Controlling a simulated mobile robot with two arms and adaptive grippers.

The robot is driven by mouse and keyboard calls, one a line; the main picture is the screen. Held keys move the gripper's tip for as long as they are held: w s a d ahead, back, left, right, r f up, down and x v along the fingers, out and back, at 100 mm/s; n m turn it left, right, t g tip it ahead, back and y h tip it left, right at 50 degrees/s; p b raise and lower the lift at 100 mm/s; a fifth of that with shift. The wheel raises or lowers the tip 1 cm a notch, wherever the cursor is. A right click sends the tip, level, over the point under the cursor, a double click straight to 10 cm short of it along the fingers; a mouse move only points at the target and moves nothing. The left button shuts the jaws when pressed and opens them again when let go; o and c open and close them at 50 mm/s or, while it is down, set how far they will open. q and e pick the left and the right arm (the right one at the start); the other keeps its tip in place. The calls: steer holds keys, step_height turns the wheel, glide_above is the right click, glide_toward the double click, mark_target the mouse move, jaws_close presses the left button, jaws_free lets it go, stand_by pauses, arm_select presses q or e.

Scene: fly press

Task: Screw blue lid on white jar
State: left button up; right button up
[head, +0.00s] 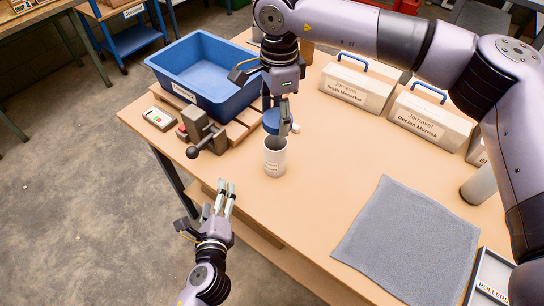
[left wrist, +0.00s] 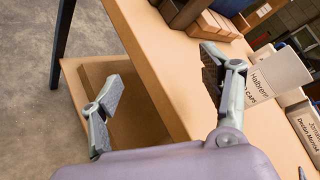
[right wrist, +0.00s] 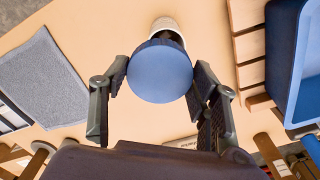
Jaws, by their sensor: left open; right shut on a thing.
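The white jar (head: 274,160) stands upright on the table near its front edge, its open mouth showing. It also shows in the left wrist view (left wrist: 277,74), with a printed label. My right gripper (head: 282,118) is shut on the round blue lid (head: 271,121) and holds it above the jar, apart from it. In the right wrist view the lid (right wrist: 160,71) sits between the fingertips and hides part of the jar (right wrist: 168,28). My left gripper (head: 226,190) is open and empty, out past the table's front edge, to the left of and lower than the jar.
A small press (head: 201,130) with a ball handle stands left of the jar. A blue bin (head: 205,70) rests on a wooden pallet behind it. Labelled boxes (head: 357,85) line the back. A grey mat (head: 405,240) lies at right. The table before the mat is clear.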

mark_target(272, 160)
arm_select(q)
steer(key=d+r+m+t+h, duration=0.1)
steer(key=d+r+m+h, duration=0.1)
steer(key=d+m, duration=0.1)
steer(key=d+r+m+t+h, duration=0.1)
steer(key=d+r+m+h, duration=0.1)
steer(key=d+m, duration=0.2)
steer(key=d+r+m+h, duration=0.1)
steer(key=d+m, duration=0.2)
steer(key=m, duration=0.3)
steer(key=shift+s+d+r+t+h, duration=0.2)
steer(key=shift+d+r+t+h, duration=0.05)
steer(key=shift+r+t+h, duration=0.15)
steer(key=shift+s+d+r+m+h, duration=0.2)
steer(key=shift+d+m+h, duration=0.1)
steer(key=shift+d+m, duration=0.4)
steer(key=shift+a, duration=0.15)
steer(key=shift+w, duration=0.1)
steer(key=x, duration=1.2)
steer(key=shift+c, duration=0.5)
steer(key=shift+a, duration=0.1)
jaws_close()
